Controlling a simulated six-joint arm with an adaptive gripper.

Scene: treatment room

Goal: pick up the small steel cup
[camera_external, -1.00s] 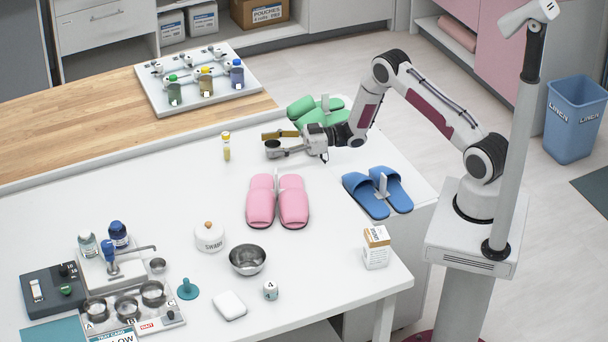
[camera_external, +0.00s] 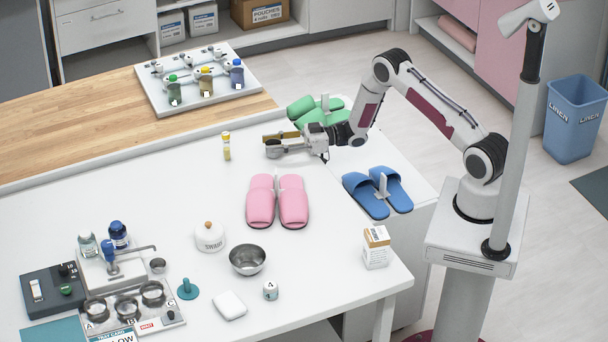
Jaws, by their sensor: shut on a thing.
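My gripper (camera_external: 276,144) is over the back of the white table, beyond the pink slippers. Another small steel cup (camera_external: 158,265) stands by the blue-headed pump at the front left.
A steel bowl (camera_external: 248,260) and white jar (camera_external: 210,238) are nearer the front.

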